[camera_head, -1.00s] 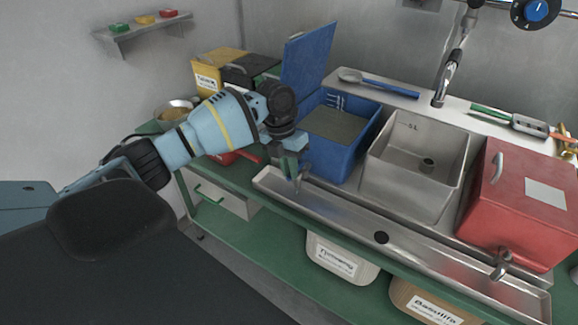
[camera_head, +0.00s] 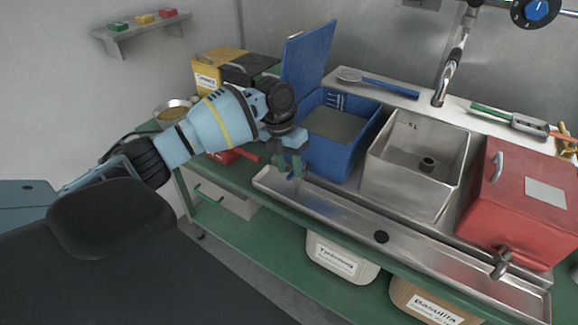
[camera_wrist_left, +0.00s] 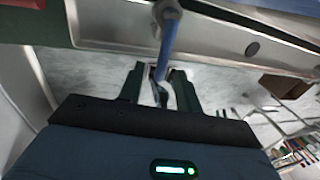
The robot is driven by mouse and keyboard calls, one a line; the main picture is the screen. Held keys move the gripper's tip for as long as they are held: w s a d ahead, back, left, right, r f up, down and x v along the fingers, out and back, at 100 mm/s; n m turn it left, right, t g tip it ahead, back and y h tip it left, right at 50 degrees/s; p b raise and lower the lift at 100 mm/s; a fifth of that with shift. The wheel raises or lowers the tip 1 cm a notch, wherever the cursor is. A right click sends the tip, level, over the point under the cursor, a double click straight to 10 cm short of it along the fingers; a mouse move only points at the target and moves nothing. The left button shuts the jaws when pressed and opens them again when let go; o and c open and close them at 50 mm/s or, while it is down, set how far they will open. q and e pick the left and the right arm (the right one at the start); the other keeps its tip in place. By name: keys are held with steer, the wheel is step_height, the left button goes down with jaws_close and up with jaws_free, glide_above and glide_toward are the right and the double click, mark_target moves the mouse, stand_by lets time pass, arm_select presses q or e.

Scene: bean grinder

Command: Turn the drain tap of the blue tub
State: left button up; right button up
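The blue tub (camera_head: 335,160) stands at the left end of the sink row with grey-green contents and its blue lid (camera_head: 306,55) raised. Its drain tap (camera_head: 298,184) is low at the front, over the metal trough, and mostly hidden by my left gripper (camera_head: 290,166). In the left wrist view, the tap's blue-grey stem (camera_wrist_left: 169,38) runs down to a thin part between the fingertips of my left gripper (camera_wrist_left: 160,75). The fingers stand on both sides of it with a narrow gap between them. Contact with the tap cannot be made out. My right gripper is out of view.
A steel tub (camera_head: 400,183) and a red tub (camera_head: 520,225) with its own tap (camera_head: 502,262) stand to the right. The metal trough (camera_head: 340,207) runs along the front. A bowl (camera_head: 174,110) and yellow box (camera_head: 213,67) are at the left.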

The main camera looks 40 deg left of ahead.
arm_select(q)
step_height(320, 180, up, 7)
steer(key=a, duration=0.1)
steer(key=shift+a, duration=0.25)
steer(key=shift+s, duration=0.1)
stand_by(0.5)
